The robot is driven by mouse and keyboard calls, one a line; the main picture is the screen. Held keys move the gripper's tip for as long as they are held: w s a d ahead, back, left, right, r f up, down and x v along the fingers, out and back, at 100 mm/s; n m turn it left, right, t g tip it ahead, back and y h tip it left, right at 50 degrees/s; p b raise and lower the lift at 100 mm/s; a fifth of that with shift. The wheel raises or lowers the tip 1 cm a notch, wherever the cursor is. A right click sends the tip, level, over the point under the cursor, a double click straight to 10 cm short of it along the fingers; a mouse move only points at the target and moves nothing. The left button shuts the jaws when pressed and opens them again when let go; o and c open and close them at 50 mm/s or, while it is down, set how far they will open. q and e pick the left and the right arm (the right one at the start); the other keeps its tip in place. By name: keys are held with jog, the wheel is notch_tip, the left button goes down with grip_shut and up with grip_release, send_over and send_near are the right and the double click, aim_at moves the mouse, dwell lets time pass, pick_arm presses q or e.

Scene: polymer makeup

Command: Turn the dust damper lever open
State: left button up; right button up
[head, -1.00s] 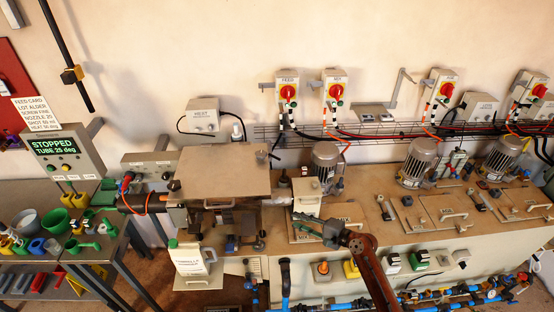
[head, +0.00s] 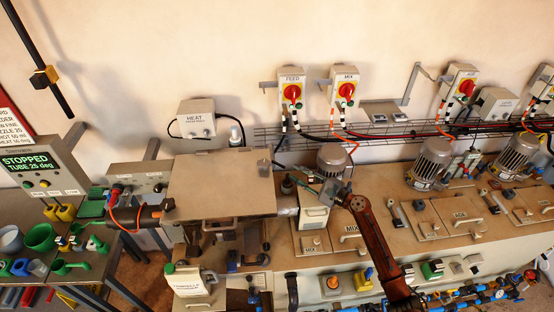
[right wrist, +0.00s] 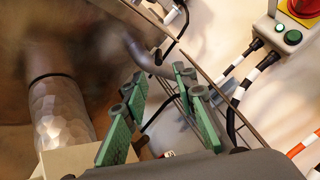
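My right gripper (head: 318,187) reaches in from the lower right, in front of the first motor and above a pale box-shaped housing (head: 314,215). In the right wrist view its two green fingers (right wrist: 156,88) stand apart with nothing held between them. A grey curved bar or pipe (right wrist: 143,52) lies just beyond the fingertips, apart from them; I cannot tell whether it is the dust damper lever. A small dark knob-like part (head: 288,186) sits left of the gripper, beside a silver pipe (head: 286,203) that also shows in the right wrist view (right wrist: 60,115).
A large flat brown plate (head: 222,183) stands left of the gripper. The first motor (head: 332,160) is close behind it. A wire cable tray (head: 390,130) and switch boxes marked FEED (head: 291,88) and MIX (head: 345,86) are on the wall. The display (head: 22,162) reads STOPPED.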

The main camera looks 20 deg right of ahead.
aim_at(281, 165)
jog(key=p+x, duration=0.1)
jog(key=x, duration=0.6)
jog(key=shift+s+a+r, duration=0.15)
jog(key=shift+a, duration=0.25)
jog(key=shift+w, duration=0.3)
pick_arm(q)
jog(key=shift+s+r, duration=0.3)
jog(key=shift+s, duration=0.2)
jog(key=shift+s+r, duration=0.3)
jog(key=shift+s, duration=0.2)
pick_arm(e)
jog(key=shift+s, duration=0.1)
grip_shut()
